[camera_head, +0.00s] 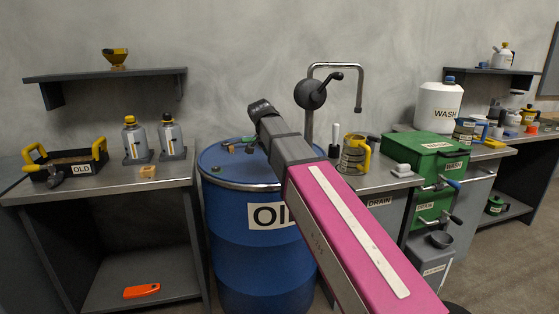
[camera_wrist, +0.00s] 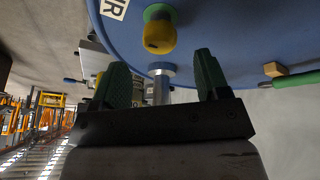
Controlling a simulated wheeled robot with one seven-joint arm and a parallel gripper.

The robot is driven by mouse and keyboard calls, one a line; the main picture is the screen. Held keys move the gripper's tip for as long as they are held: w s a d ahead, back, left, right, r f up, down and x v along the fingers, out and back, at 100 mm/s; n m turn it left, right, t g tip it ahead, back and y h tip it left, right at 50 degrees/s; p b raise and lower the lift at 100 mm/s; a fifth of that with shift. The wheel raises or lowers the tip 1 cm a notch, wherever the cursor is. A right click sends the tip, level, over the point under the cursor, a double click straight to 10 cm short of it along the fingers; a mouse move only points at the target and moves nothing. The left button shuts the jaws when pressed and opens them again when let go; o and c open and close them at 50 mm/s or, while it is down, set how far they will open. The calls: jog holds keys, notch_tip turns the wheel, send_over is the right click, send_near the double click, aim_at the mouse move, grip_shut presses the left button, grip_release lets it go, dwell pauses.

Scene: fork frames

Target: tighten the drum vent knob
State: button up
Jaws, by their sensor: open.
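The blue drum (camera_head: 228,230) stands in the middle of the head view, partly behind my arm. In the wrist view, the drum top (camera_wrist: 215,35) carries a yellow knob (camera_wrist: 158,35) with a green part behind it, beside a white label reading "IR" at its visible end. My gripper (camera_wrist: 160,72) is open, its two green fingers wide apart. The yellow knob is beyond the fingertips, apart from them. A metal post with a blue cap (camera_wrist: 161,68) shows in the gap between the fingers; I cannot tell its depth. My arm hides part of the drum top in the head view.
A wooden block (camera_wrist: 273,69) and green handle (camera_wrist: 298,79) lie right of the knob in the wrist view. A crank pump (camera_head: 311,94) rises behind my arm. The left bench (camera_head: 105,185) and green wash box (camera_head: 436,151) flank the drum.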

jog(key=v, duration=0.6)
jog(key=shift+s, duration=0.1)
